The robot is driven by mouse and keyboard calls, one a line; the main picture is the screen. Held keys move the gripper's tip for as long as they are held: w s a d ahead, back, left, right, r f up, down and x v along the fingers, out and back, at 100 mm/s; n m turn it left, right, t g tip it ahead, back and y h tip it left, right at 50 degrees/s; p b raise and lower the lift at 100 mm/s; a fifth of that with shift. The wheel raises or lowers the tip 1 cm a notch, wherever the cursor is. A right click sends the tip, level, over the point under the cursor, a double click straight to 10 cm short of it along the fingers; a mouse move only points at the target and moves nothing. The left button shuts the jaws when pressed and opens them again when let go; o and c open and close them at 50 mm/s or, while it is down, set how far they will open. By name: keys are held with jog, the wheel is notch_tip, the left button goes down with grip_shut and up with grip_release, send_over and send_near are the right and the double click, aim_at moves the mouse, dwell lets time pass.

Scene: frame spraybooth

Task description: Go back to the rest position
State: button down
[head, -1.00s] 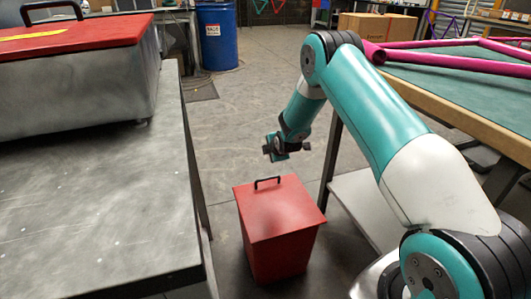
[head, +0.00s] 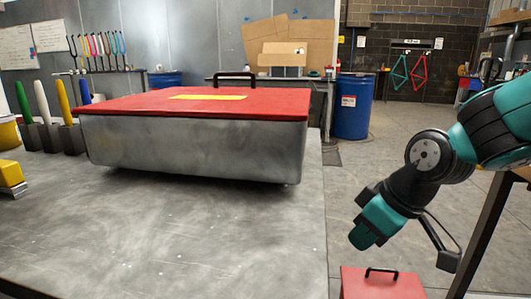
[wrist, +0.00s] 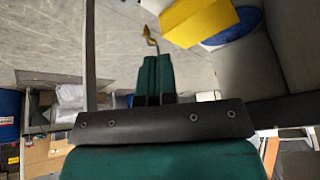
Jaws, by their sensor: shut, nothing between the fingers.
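My gripper (head: 363,238) hangs at the right of the head view, beside the right edge of the grey metal table (head: 230,240) and above the red lidded bin (head: 382,284). It points down and to the left. In the wrist view its two teal fingers (wrist: 156,75) are together, with nothing between them. My arm comes in from the right edge of the head view, bent at the wrist.
A metal tub with a red lid (head: 250,103) and black handle stands on the table. Coloured upright handles (head: 43,105) and a yellow block (head: 11,175) are at the left. A blue barrel (head: 354,108) stands behind.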

jog(key=s+a+r+m+g, duration=0.1)
jog(key=s, duration=0.7)
jog(key=s+a+r+m+g, duration=0.1)
jog(key=s+r+g, duration=0.1)
jog(key=s, duration=0.6)
notch_tip(320, 180, up, 25)
jog(key=p, duration=2.5)
jog(key=shift+s+d, duration=0.2)
jog(key=shift+s, duration=0.2)
